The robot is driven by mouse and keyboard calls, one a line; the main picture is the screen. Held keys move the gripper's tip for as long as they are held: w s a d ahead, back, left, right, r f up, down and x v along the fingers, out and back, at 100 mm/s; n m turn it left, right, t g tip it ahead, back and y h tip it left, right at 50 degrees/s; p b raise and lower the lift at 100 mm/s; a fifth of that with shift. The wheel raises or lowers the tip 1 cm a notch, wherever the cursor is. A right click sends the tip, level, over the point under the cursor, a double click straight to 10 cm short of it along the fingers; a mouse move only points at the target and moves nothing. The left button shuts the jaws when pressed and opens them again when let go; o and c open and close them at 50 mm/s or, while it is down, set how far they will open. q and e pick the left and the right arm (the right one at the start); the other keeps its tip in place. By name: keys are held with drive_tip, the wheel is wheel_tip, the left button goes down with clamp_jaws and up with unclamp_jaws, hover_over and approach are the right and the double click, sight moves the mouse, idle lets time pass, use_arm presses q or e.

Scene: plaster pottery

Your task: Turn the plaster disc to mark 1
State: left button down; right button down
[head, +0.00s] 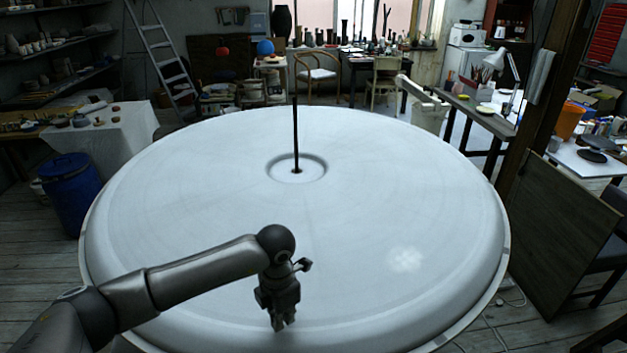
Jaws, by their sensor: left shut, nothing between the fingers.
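The plaster disc (200,215) is a large, round, pale grey slab that fills the middle of the head view. A thin dark rod (296,130) stands upright from the round recess at its centre. A pale bright patch (405,260) shows on the disc's right side; I cannot tell whether it is a mark. No numbered mark can be read. My left gripper (279,326) points down over the near part of the disc, shut and empty. I cannot tell whether its fingertips touch the surface. My right gripper is not in view.
A blue barrel (72,192) stands left of the disc. A dark board (560,230) and a wooden post stand close on its right. Cables lie on the floor at the lower right. A ladder (165,55), chairs and cluttered tables are behind. The disc's top is otherwise clear.

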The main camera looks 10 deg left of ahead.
use_arm(q)
drive_tip(key=shift+f+b, duration=1.15)
drive_tip(key=shift+f, duration=0.05)
drive_tip(key=shift+s, duration=0.15)
drive_tip(key=shift+f, duration=0.1)
